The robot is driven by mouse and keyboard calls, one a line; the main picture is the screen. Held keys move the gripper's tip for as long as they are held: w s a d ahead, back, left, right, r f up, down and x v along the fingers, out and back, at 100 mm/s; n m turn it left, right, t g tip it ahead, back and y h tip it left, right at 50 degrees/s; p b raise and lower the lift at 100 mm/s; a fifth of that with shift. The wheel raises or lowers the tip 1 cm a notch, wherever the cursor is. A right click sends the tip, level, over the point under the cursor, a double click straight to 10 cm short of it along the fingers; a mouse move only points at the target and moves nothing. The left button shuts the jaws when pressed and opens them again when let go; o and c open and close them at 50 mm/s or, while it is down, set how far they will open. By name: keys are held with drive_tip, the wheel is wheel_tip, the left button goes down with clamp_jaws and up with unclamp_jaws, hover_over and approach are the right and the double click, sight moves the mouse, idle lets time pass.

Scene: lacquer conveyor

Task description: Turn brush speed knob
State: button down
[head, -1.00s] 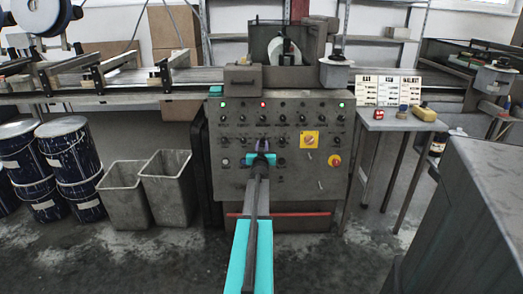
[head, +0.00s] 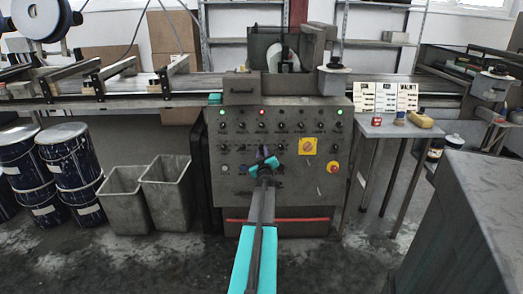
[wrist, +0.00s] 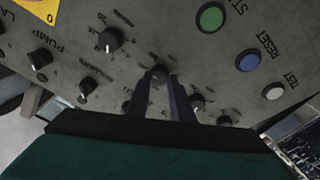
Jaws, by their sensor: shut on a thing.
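My gripper (head: 264,166) reaches the grey control panel (head: 230,190) from the front, in the lower middle of its knob area. In the wrist view, the two dark fingers (wrist: 161,76) are shut on a small dark knob (wrist: 159,72). The fingers cover much of this knob, and I cannot read its label, so I cannot tell whether it is the brush speed knob. The gripper is rolled, and the panel looks tilted in the wrist view. In the head view, my gripper hides the held knob.
Near the gripper in the wrist view are other black knobs (wrist: 110,39), a green button (wrist: 210,18), a blue button (wrist: 247,60) and a white button (wrist: 273,91). A red emergency stop (head: 332,167) and yellow switch plate (head: 307,146) are right on the panel. Grey bins (head: 125,203) stand left.

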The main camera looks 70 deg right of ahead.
drive_tip(key=shift+s+d+r+n+p, duration=0.25)
drive_tip(key=shift+d+r+n+p, duration=0.6)
drive_tip(key=shift+n, duration=0.25)
drive_tip(key=shift+a+f, duration=0.1)
drive_tip(key=c, duration=1.6)
unclamp_jaws()
drive_tip(key=shift+o, duration=0.8)
drive_tip(key=shift+d+f, duration=0.2)
drive_tip(key=shift+f, duration=0.25)
drive_tip(key=shift+w+v, duration=0.15)
drive_tip(key=shift+v, duration=0.7)
drive_tip(key=shift+w+v, duration=0.2)
drive_tip(key=shift+v, duration=0.65)
drive_tip(key=v, duration=1.1)
drive_tip(key=shift+s+t, duration=0.3)
